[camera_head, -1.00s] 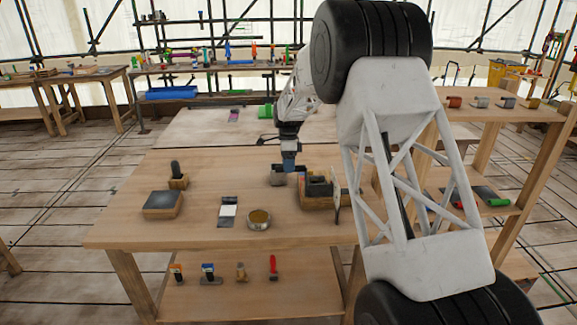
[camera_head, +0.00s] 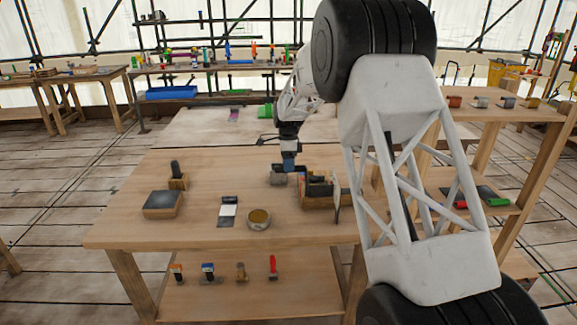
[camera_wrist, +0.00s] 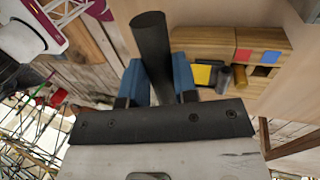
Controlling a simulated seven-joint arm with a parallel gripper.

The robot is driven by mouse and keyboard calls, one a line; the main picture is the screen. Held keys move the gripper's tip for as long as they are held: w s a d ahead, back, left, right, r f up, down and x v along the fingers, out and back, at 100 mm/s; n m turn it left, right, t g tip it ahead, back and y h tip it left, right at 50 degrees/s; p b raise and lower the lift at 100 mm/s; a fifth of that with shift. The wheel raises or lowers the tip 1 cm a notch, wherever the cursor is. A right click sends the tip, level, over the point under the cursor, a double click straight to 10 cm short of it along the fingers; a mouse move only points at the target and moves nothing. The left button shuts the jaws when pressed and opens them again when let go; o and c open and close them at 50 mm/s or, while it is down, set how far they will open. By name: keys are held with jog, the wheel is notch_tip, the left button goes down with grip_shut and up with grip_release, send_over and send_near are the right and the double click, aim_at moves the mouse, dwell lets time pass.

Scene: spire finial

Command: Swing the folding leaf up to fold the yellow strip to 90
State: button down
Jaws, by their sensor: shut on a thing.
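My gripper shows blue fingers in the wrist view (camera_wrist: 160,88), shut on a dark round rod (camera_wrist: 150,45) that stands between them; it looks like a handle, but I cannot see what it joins. In the head view my gripper (camera_head: 289,165) is at the left end of the wooden folder block (camera_head: 322,201). The wrist view shows a small yellow piece (camera_wrist: 202,76), probably the strip, beside dark parts on the block to the right of the rod. The folding leaf and its angle cannot be made out clearly.
A thin upright panel (camera_head: 337,202) stands at the folder's right. The front left bench top is clear.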

jog(key=c, duration=0.9)
grip_release()
jog(key=shift+v, duration=3.85)
